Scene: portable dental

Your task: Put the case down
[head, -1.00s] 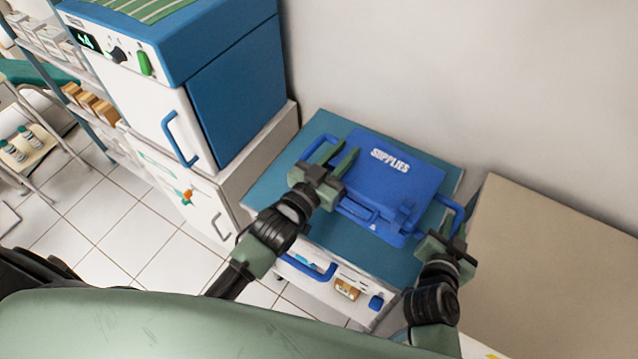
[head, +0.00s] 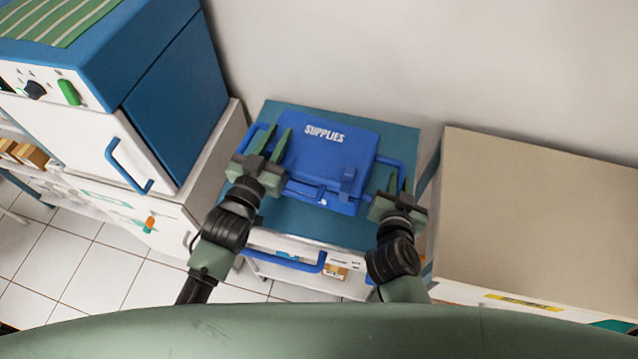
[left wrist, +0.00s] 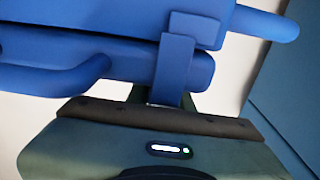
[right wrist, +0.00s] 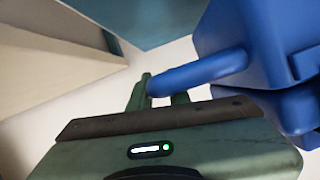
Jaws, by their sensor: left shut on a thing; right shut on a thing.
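The blue case (head: 330,159), marked SUPPLIES, lies flat over the teal top of a small cart (head: 400,135). I cannot tell whether it touches that top or hangs just above it. The left wrist view shows the case's side and latch (left wrist: 176,65) close up. In the right wrist view the right handle (right wrist: 200,74) runs between the fingers.
A blue and white cabinet (head: 165,100) stands to the left of the cart. A beige-topped unit (head: 540,200) stands to the right, with a narrow gap between. A plain wall is behind. The cart's front has a blue handle (head: 285,262). Tiled floor shows at lower left.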

